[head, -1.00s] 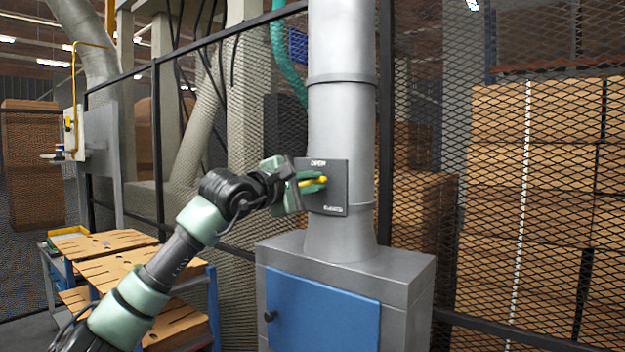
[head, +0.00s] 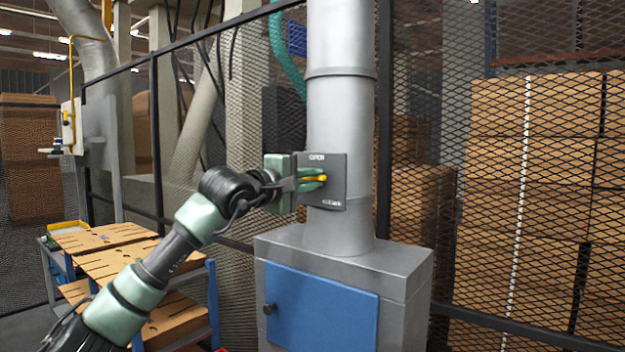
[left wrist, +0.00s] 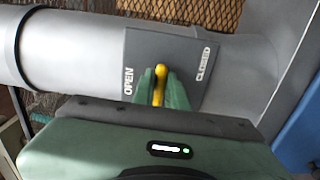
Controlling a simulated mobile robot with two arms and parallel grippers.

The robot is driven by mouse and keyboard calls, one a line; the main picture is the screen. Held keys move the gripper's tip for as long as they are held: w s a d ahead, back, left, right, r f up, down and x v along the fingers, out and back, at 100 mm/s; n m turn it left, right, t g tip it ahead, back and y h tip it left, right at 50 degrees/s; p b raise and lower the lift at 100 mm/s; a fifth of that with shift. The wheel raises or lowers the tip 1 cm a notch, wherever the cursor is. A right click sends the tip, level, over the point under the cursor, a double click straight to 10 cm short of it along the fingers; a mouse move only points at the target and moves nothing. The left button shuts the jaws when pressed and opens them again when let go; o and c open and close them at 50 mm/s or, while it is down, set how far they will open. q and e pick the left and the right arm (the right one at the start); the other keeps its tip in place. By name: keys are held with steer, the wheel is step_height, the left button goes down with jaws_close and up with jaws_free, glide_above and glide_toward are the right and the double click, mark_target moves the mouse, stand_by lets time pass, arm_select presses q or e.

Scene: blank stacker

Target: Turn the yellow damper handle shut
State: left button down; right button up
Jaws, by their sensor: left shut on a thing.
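The yellow damper handle (head: 321,179) is mounted on a dark square plate (head: 334,197) on the front of the grey duct. The plate reads OPEN at the top and CLOSED at the lower right. The handle points left, about level, off both words. My left gripper (head: 312,180) is shut on the handle, with green fingers above and below it. In the left wrist view, the handle (left wrist: 160,84) stands between the two green fingertips (left wrist: 161,92), between OPEN on the left and CLOSED on the right. My right gripper is not in view.
The grey duct (head: 340,110) rises from a grey cabinet with a blue door (head: 322,308). A black mesh fence (head: 460,140) stands behind, with stacked brown boxes beyond. A cart with slotted wooden boards (head: 112,262) stands at the lower left.

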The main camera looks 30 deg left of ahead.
arm_select(q)
steer(key=shift+f, duration=0.1)
steer(key=c, duration=1.4)
jaws_free()
steer(key=shift+c, duration=0.2)
steer(key=s+b, duration=0.3)
steer(key=s, duration=0.4)
steer(key=shift+s+a+b, duration=0.25)
steer(key=shift+s+b, duration=0.1)
steer(key=shift+s, duration=0.05)
